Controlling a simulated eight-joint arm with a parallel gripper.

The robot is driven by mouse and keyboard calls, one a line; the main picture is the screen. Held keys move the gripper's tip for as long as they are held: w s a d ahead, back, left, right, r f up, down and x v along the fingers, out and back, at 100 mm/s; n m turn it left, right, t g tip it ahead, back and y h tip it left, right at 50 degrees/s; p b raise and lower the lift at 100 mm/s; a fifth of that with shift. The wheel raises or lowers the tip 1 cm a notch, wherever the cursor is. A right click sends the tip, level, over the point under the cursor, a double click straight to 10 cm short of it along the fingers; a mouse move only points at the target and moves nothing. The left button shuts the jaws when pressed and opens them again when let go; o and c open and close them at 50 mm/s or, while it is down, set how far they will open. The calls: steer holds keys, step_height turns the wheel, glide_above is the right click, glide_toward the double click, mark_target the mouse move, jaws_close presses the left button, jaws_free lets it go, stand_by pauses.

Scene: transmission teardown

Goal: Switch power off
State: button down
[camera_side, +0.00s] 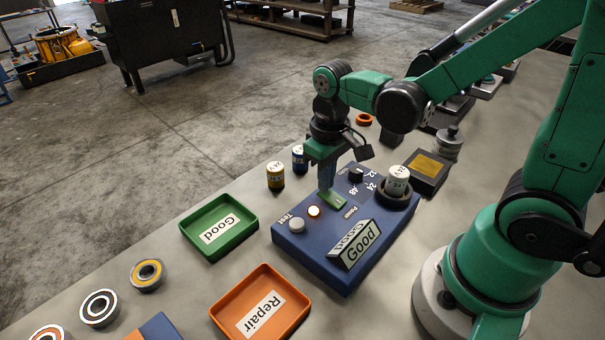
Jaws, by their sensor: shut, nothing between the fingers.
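The blue test box (318,257) sits on the bench in the middle. Its small green switch (334,200) is on the top face, near the "Power" label. A round light (314,211) beside it glows orange-white. A pale round button (296,226) is by the "Test" label.
A white-labelled cylinder (397,178) stands in a black ring on the box, near a black knob (356,175). A green "Good" tray (246,248) and an orange "Repair" tray (293,333) lie to the left and front.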

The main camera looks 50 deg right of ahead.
steer(key=shift+f, duration=0.5)
steer(key=shift+r, duration=3.55)
steer(key=t, duration=0.2)
steer(key=shift+s+a+r+t, duration=0.1)
steer(key=shift+s+r+t, duration=0.1)
steer(key=shift+r+t, duration=0.15)
steer(key=t, duration=0.2)
steer(key=r+t, duration=0.1)
steer(key=t, duration=0.1)
steer(key=shift+w+a+t, duration=0.1)
steer(key=shift+a+t, duration=0.05)
steer(key=shift+t, duration=0.1)
